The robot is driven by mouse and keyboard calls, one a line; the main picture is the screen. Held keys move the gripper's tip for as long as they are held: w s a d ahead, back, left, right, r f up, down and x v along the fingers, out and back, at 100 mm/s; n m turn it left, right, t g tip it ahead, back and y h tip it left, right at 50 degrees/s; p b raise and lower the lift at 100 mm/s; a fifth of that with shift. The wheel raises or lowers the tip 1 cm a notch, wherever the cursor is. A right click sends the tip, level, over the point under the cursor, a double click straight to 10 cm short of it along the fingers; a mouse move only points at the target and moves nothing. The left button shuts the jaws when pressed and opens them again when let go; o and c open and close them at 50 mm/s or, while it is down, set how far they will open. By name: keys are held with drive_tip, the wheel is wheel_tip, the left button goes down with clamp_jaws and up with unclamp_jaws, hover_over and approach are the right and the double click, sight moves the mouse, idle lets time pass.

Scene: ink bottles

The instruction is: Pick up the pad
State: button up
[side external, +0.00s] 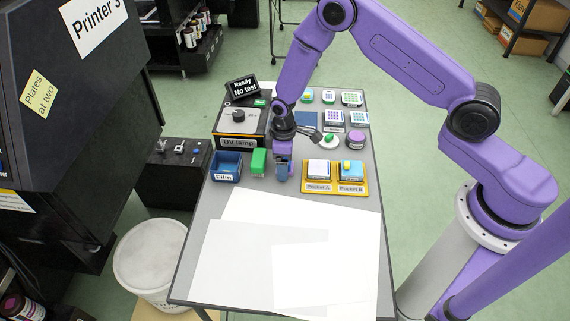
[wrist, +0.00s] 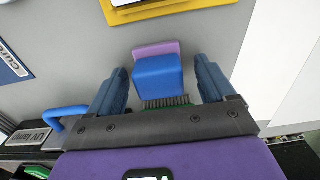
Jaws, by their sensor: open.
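The pad, as best I can tell, is a small blue block (wrist: 158,76) on a mauve base (wrist: 157,49), resting on the grey table in the wrist view. My gripper (wrist: 160,84) is open, with one dark blue finger on each side of the blue block and gaps between. A green part with dark bristles (wrist: 168,103) shows just below the block in the wrist view. In the side view my gripper (side external: 283,175) is low over the table, between a green block and the yellow pocket tray; it largely hides the pad there.
The yellow tray (side external: 336,192) with Pocket A and Pocket B is to the right. The green block (side external: 258,162), blue Film box (side external: 226,164) and UV lamp (side external: 238,121) stand to the left. A purple jar (side external: 356,140) is behind. White sheets (side external: 250,250) cover the front.

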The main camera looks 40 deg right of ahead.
drive_tip(key=shift+c, duration=0.3)
drive_tip(key=c, duration=1.1)
drive_tip(key=shift+r, duration=0.1)
drive_tip(key=shift+c, duration=0.2)
drive_tip(key=shift+r, duration=0.8)
drive_tip(key=s+d+r, duration=0.3)
drive_tip(key=s+r, duration=0.8)
drive_tip(key=s, duration=0.2)
drive_tip(key=shift+s+r, duration=0.15)
drive_tip(key=shift+s, duration=0.15)
drive_tip(key=shift+d, duration=0.1)
